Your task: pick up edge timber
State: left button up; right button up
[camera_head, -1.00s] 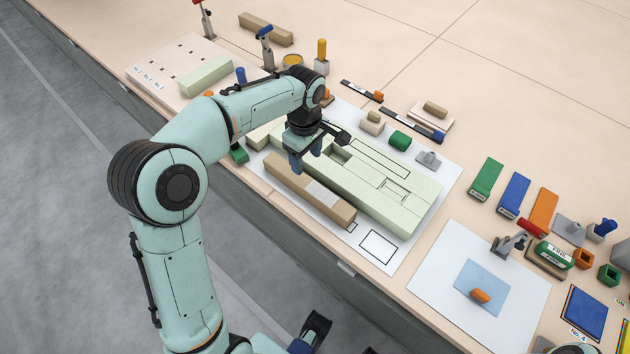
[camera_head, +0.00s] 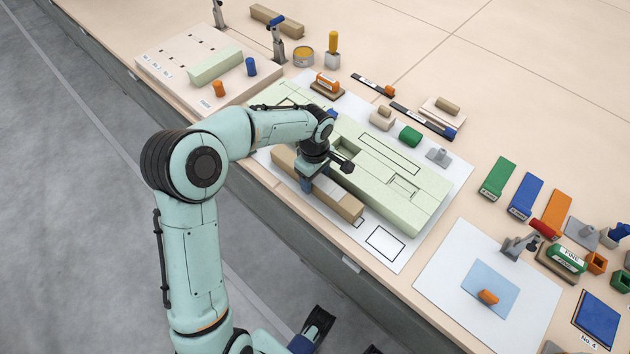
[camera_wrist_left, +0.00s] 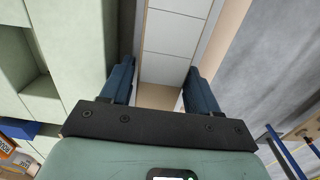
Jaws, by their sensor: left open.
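The edge timber (camera_head: 346,207) is a long brown bar with a pale band around its middle, lying along the front side of the pale green panel (camera_head: 425,195). My left gripper (camera_head: 314,182) is open and low over the bar's middle, its blue fingers on either side of it. In the left wrist view the timber (camera_wrist_left: 173,38) runs between the two open fingers (camera_wrist_left: 160,88), with visible gaps at both sides. The arm and gripper hide part of the bar in the head view.
The panel stands close behind the timber, on a white sheet (camera_head: 385,243). The bench's front edge is close in front. A board with a pale green block (camera_head: 215,66) lies at the far left. Stamps and coloured blocks stand to the right, near a second white sheet (camera_head: 440,275).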

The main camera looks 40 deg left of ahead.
pick_arm(q)
jog(key=shift+r, duration=0.1)
jog(key=c, duration=1)
